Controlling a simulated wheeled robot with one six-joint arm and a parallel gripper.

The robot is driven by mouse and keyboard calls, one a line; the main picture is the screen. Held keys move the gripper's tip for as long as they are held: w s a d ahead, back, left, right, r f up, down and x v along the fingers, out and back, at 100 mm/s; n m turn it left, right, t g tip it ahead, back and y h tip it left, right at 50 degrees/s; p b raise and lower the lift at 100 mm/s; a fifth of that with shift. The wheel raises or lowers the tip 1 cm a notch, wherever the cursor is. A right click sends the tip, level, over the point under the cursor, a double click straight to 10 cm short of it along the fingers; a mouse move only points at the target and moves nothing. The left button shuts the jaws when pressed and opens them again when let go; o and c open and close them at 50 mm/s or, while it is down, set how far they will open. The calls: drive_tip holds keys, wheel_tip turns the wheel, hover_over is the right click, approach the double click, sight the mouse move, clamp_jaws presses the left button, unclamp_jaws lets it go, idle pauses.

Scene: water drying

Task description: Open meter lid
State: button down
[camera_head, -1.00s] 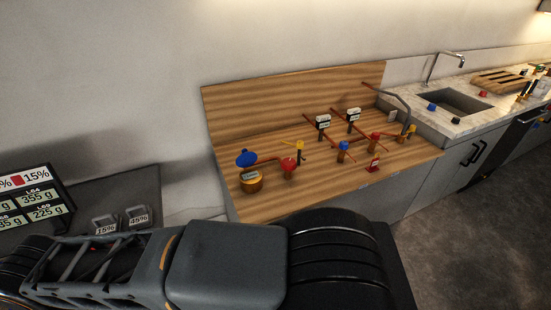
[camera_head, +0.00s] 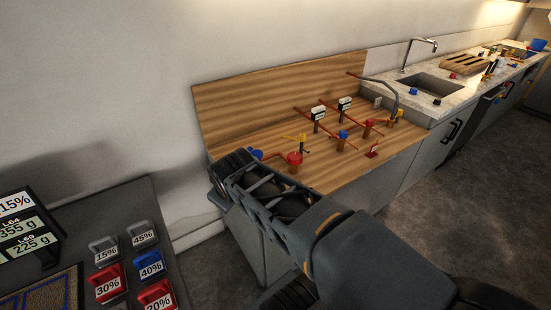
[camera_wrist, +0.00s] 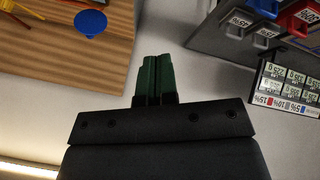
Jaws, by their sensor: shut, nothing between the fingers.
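The meter's round blue lid (camera_head: 255,153) shows at the left end of the wooden bench in the head view, just past my arm. The brass body under it is hidden by my arm there. In the wrist view the blue lid (camera_wrist: 90,23) is a full disc at the upper left, with a sliver of yellowish metal at the top edge; it looks swung out from the body. My gripper (camera_wrist: 153,57) has green fingers pressed together, empty. It points over the gap between bench and grey counter, apart from the lid. The gripper is not discernible in the head view.
The wooden bench (camera_head: 330,175) carries copper pipes, a red valve (camera_head: 295,158), a yellow-handled valve (camera_head: 303,139) and white meters. The grey counter (camera_head: 130,200) at left holds percentage-marked weights and a display (camera_head: 28,228). A sink (camera_head: 432,86) lies farther right.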

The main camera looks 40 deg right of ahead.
drive_tip(key=w+d+f+n+t+h+b, duration=0.35)
drive_tip(key=w+d+n+b, duration=0.2)
drive_tip(key=d, duration=0.35)
drive_tip(key=n+t+y+b, duration=0.3)
drive_tip(key=n+t+b, duration=0.6)
drive_tip(key=n, duration=1.7)
approach(253, 152)
drive_tip(key=w, duration=0.2)
drive_tip(key=w+g, duration=0.2)
drive_tip(key=w, duration=0.1)
drive_tip(key=shift+w+d+r+g, duration=0.25)
drive_tip(key=shift+w+d+r, duration=0.05)
drive_tip(key=shift+d, duration=0.05)
drive_tip(key=shift+w+d+r, duration=0.15)
drive_tip(key=shift+w, duration=0.7)
